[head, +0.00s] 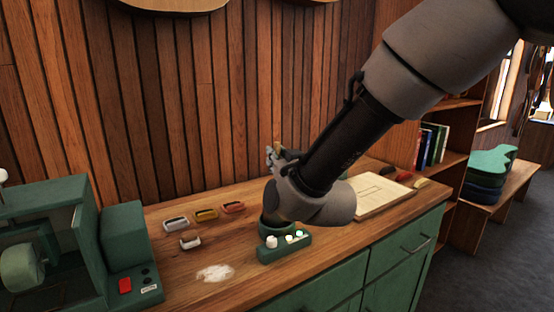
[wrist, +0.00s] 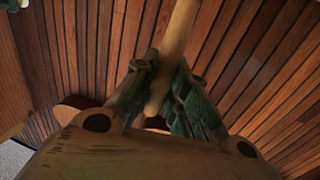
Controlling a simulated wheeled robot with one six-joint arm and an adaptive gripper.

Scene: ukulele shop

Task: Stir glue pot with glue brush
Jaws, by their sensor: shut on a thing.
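The glue brush shows in the wrist view as a pale wooden handle (wrist: 179,35) running between the two fingers of my gripper (wrist: 163,88). My gripper is shut on this handle. In the head view, my gripper (head: 276,158) is above the bench, with a small tan bit of the brush (head: 277,145) at its top. Its bristle end cannot be made out. The glue pot (head: 270,226) is a dark green round vessel on a green base with a white knob and lit buttons. My wrist hides much of the pot, including its inside.
A green machine (head: 60,250) stands at the left. A pale board (head: 375,194) lies to the right. A plank wall rises behind.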

